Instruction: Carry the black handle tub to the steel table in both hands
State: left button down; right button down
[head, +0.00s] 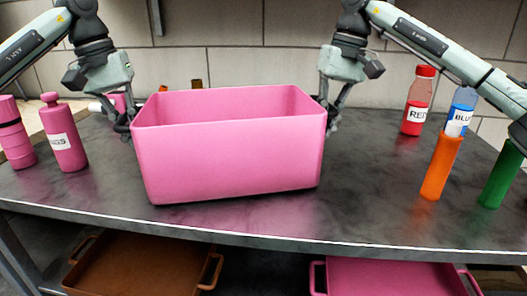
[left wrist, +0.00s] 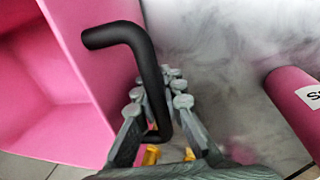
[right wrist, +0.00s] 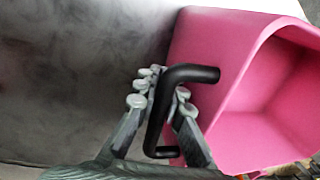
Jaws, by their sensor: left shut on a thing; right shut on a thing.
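The tub (head: 230,160) is a large pink open box with black handles on its two ends. It is level over the dark grey table top (head: 375,190), near the front edge; I cannot tell whether its base touches. My left gripper (head: 126,122) is at its left end, shut on a black handle (left wrist: 137,42). My right gripper (head: 331,118) is at its right end, shut on the other handle (right wrist: 190,74). The visible part of the inside looks empty in both wrist views. The tub hides part of the table behind it.
Two pink bottles (head: 63,135) (head: 15,135) stand at the left. A red bottle (head: 418,100), a blue bottle (head: 460,110), an orange cylinder (head: 440,165) and a green cylinder (head: 502,172) stand at the right. Brown (head: 140,270) and pink (head: 390,278) trays lie below. A tiled wall closes the back.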

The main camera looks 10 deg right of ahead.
pick_arm(q)
jog(key=c, duration=1.6)
grip_release()
jog(key=shift+f, duration=0.2)
pick_arm(e)
jog(key=c, duration=1.6)
grip_release()
jog(key=shift+f, duration=0.2)
pick_arm(q)
jog(key=shift+r, duration=0.1)
jog(key=r, duration=0.2)
jog(key=a+r, duration=0.1)
jog(key=r, duration=0.4)
jog(key=shift+a+r, duration=0.3)
pick_arm(e)
jog(key=r, duration=0.4)
jog(key=d+r, duration=0.1)
jog(key=r, duration=0.3)
jog(key=d+r, duration=0.1)
jog(key=r, duration=0.3)
jog(key=shift+w+d, duration=0.1)
jog(key=shift+d, duration=0.1)
